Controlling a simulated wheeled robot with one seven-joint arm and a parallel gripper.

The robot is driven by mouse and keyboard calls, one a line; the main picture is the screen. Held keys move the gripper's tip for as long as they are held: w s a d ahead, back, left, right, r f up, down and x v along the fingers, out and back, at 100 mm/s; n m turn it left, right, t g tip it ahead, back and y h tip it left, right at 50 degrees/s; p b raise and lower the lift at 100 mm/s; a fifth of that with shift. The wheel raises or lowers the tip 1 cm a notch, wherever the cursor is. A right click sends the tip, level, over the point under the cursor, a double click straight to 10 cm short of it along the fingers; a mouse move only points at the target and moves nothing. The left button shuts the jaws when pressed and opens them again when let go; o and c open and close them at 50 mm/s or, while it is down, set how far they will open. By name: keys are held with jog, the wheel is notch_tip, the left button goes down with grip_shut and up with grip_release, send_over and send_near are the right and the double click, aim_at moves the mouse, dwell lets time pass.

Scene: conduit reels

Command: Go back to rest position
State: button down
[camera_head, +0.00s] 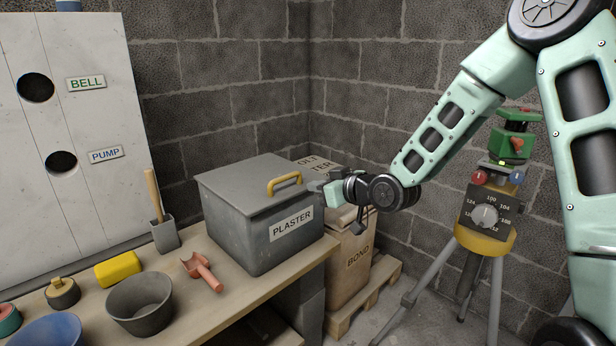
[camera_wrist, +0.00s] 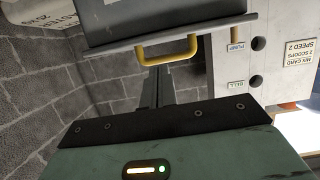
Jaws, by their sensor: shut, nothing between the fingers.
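My gripper (camera_head: 318,187) is at the right side of the grey lidded box labelled PLASTER (camera_head: 262,218), close to its lid edge. In the wrist view my gripper's dark fingers (camera_wrist: 157,86) are together with nothing between them. The box's yellow handle (camera_wrist: 167,50) shows just beyond the fingertips in that view. In the head view the handle (camera_head: 284,183) sits on the lid, left of my gripper. The lid lies on the box. I cannot tell whether my gripper touches the box.
The workbench (camera_head: 236,305) holds a dark bucket (camera_head: 140,303), a yellow block (camera_head: 118,269) and a red scoop (camera_head: 203,271). A tripod with a dial box (camera_head: 487,214) stands right, behind my arm. A white board (camera_head: 60,130) stands left.

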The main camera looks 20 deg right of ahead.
jog(key=s+a+f+n+g, duration=0.25)
jog(key=s+a+g, duration=0.35)
jog(key=s+a, duration=0.5)
jog(key=s+a+r+g+h, duration=0.15)
jog(key=s+g, duration=0.25)
jog(key=s, duration=1)
jog(key=s+a+r+g+h, duration=0.1)
jog(key=s+g+h, duration=0.2)
jog(key=s, duration=1)
notch_tip(320, 180, up, 16)
jog(key=p, duration=1.6)
jog(key=shift+p, duration=0.35)
jog(key=shift+n, duration=0.25)
